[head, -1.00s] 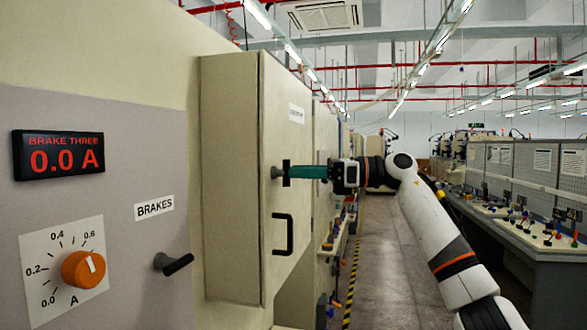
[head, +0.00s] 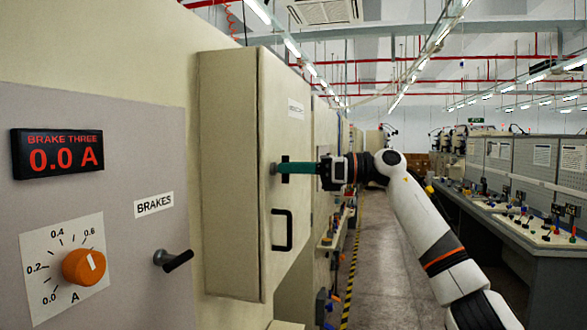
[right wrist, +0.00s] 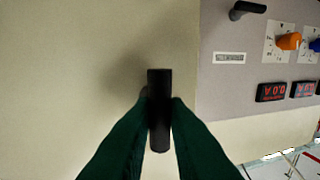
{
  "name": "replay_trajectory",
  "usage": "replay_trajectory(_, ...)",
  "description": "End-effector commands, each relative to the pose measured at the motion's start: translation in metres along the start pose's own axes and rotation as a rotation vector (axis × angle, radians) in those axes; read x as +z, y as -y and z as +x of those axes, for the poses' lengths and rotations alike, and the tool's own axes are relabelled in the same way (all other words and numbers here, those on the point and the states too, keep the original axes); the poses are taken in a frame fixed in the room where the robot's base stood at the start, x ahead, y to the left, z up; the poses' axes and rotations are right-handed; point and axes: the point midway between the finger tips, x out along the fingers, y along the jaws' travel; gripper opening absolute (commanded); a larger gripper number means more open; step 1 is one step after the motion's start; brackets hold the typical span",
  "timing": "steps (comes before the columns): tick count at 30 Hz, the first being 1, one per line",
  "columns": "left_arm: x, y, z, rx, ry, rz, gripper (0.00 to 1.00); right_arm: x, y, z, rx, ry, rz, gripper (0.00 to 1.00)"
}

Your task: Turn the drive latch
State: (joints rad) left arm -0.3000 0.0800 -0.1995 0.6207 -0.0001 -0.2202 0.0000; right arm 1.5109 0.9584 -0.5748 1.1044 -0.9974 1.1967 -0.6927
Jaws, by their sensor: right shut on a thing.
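The drive latch (head: 285,159) is a short black handle on the front of a beige cabinet door (head: 285,265). In the right wrist view the latch (right wrist: 159,82) is a black bar standing upright in the picture, in front of the plain beige door. My right gripper (head: 287,168) reaches it from the right, level, with green fingers. The fingers are shut on the latch, one on each side of it, and hide part of it. In the right wrist view the gripper (right wrist: 159,105) closes around the bar's middle. My left gripper is not in view.
A black pull handle (head: 282,230) sits below the latch on the same door. At left, a grey panel has a BRAKES lever (head: 173,261), an orange knob (head: 84,267) and a display (head: 57,153) reading 0.0 A. An aisle (head: 378,270) lies open right of the cabinet.

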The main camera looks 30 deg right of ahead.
Motion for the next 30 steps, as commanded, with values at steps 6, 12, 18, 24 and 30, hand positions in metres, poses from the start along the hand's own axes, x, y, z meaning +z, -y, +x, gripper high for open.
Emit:
replay_trajectory(6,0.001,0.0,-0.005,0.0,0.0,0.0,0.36,-0.001,0.0,0.0,0.0,-0.016,0.079,0.0)
replay_trajectory(12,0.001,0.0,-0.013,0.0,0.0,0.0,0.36,-0.001,-0.001,0.0,0.0,-0.044,0.226,0.0)
replay_trajectory(18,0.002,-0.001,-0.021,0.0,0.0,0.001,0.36,0.0,-0.001,0.0,0.0,-0.081,0.411,0.0)
replay_trajectory(24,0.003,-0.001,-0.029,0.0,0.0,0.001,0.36,0.001,-0.001,0.0,0.0,-0.118,0.598,0.0)
replay_trajectory(30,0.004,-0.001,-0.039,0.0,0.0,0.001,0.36,0.001,-0.002,-0.001,0.002,-0.156,0.785,0.0)
